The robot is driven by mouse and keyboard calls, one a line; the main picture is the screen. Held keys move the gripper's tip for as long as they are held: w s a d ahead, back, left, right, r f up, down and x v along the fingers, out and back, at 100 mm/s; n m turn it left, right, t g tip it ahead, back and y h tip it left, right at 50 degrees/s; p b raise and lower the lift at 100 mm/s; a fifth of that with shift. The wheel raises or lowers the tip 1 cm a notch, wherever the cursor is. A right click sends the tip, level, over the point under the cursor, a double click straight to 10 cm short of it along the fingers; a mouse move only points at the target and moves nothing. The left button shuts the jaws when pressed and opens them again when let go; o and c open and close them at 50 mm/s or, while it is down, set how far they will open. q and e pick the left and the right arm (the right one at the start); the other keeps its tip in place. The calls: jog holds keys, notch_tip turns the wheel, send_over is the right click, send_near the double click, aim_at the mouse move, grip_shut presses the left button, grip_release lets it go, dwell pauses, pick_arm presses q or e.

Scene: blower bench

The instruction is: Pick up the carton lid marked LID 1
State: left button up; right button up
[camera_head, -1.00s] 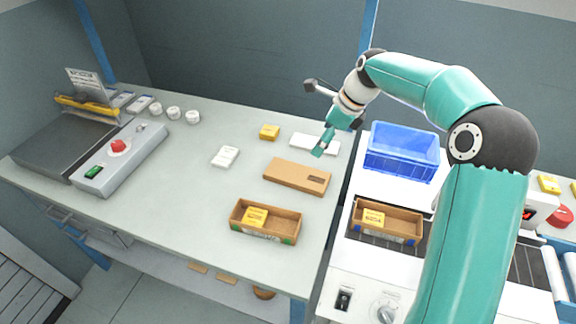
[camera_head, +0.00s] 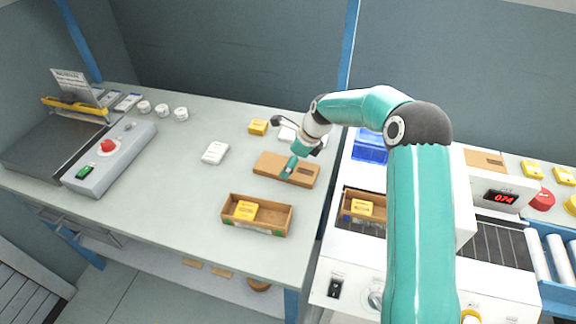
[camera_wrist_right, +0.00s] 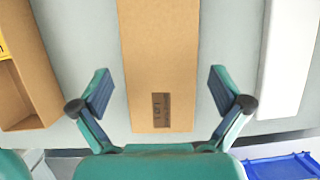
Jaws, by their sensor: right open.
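The carton lid (camera_head: 267,165) is a flat brown cardboard piece lying on the grey bench, behind an open carton. Part of the lid is hidden by the gripper in the head view. My left gripper is not in view.
The open carton (camera_head: 240,229) holds a yellow box (camera_head: 246,210). A white flat item (camera_wrist_right: 291,60) lies right of the lid in the wrist view. A blue crate (camera_head: 370,147) and another carton (camera_head: 349,216) are right of the bench.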

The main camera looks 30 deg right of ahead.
jog(key=shift+x, duration=1.05)
jog(key=c, duration=0.9)
jog(key=shift+r, duration=0.1)
